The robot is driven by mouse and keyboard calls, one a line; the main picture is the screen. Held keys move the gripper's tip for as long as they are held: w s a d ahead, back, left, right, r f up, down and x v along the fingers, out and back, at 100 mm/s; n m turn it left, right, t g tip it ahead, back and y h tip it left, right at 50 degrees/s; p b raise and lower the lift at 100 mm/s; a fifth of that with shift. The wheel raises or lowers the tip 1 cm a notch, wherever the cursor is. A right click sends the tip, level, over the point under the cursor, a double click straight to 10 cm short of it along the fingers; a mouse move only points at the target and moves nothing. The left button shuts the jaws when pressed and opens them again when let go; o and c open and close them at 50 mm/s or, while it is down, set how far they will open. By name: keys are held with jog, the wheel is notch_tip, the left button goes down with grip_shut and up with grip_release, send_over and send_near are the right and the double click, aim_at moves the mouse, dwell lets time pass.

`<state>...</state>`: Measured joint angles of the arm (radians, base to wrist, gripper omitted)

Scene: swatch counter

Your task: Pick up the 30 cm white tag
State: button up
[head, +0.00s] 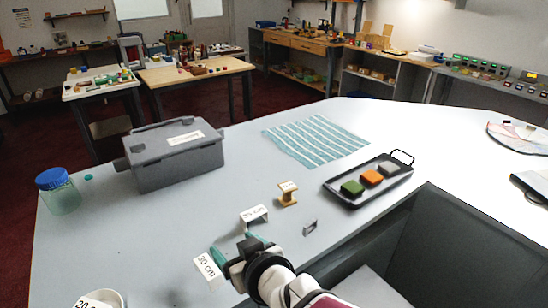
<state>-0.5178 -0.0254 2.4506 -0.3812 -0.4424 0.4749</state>
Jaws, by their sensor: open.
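The white tag marked "30 cm" (207,267) shows near the counter's front edge, at the lower middle left. My gripper (233,246) is just right of it, with its teal fingers spread and nothing seen between them. The left finger overlaps or borders the tag's right edge in the picture; I cannot tell whether they touch. What supports the tag is not clear. Another white tag (254,214) with blurred print stands just beyond my gripper. A third tag marked "20 cm" (95,303) is on a pale round container, cut off by the bottom edge.
A wooden spool (288,198) and a small metal piece (310,228) stand beyond my gripper. A black tray (345,200) holds green, orange and grey blocks. A grey toolbox (180,165), a blue-lidded jar (60,195) and a striped cloth (315,140) lie farther back. The counter's left middle is clear.

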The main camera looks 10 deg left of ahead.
aim_at(199, 259)
jog(key=a+y, duration=0.1)
jog(key=s+a+f+n, duration=0.1)
jog(key=a, duration=0.1)
jog(key=s+a+f+n+g+y, duration=0.1)
jog(key=shift+s+a+y, duration=0.2)
jog(key=shift+a+y, duration=0.1)
jog(key=shift+a, duration=0.1)
jog(key=f, duration=0.4)
jog(key=shift+w+d+f, duration=0.1)
jog(key=shift+w+f, duration=0.1)
jog(key=shift+f, duration=0.05)
jog(key=x, duration=0.7)
jog(key=shift+w+f, duration=0.2)
jog(key=shift+w, duration=0.05)
grip_shut()
